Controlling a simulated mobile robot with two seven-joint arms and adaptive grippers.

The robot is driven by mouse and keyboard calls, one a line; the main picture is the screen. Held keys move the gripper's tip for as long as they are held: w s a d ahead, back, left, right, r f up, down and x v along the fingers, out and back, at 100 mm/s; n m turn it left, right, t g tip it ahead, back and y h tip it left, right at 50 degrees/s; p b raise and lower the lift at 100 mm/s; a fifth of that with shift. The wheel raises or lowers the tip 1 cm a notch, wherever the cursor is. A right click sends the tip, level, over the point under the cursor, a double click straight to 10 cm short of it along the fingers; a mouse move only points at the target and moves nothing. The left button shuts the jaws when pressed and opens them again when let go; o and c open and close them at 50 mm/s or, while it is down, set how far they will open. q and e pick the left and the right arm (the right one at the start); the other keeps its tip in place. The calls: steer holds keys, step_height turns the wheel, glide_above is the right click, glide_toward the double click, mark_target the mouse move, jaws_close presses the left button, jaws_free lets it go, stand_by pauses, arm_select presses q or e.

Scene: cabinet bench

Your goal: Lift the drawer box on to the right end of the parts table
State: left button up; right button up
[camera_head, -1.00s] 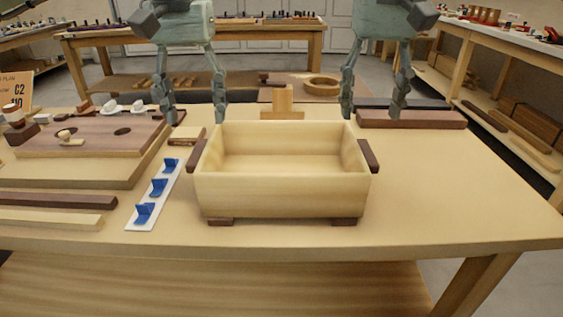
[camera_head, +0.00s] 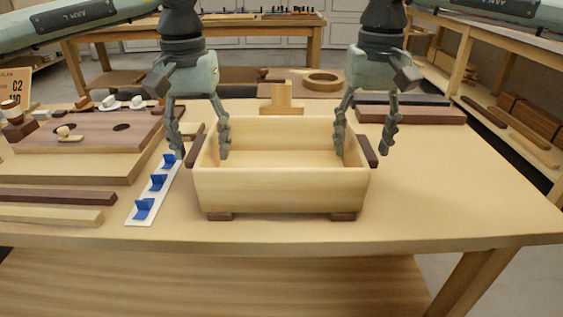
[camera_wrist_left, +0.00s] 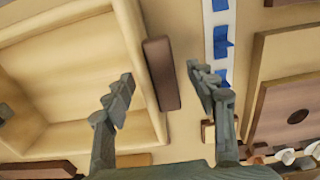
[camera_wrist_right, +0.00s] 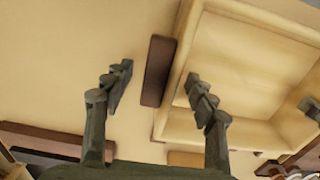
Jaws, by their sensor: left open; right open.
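The drawer box (camera_head: 280,190) is a pale open wooden box on dark feet, standing upright on the light wooden table (camera_head: 455,195). It has a dark handle on each side. My left gripper (camera_head: 201,154) is open around the left handle (camera_wrist_left: 161,75), one finger over the box's inside and one outside it. My right gripper (camera_head: 363,150) is open around the right handle (camera_wrist_right: 157,70) in the same way. The wrist views show gaps between the fingers and both handles. Both grippers are empty.
Left of the box lies a white strip (camera_head: 139,211) with blue brackets, beside a brown board (camera_head: 85,137) with holes. Dark and light bars lie at the left edge. A wooden block (camera_head: 281,97) and a dark plank (camera_head: 410,115) are behind. The table's right end is bare.

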arm_select(q)
jaws_close()
arm_select(e)
jaws_close()
arm_select(q)
steer(key=shift+r, duration=0.1)
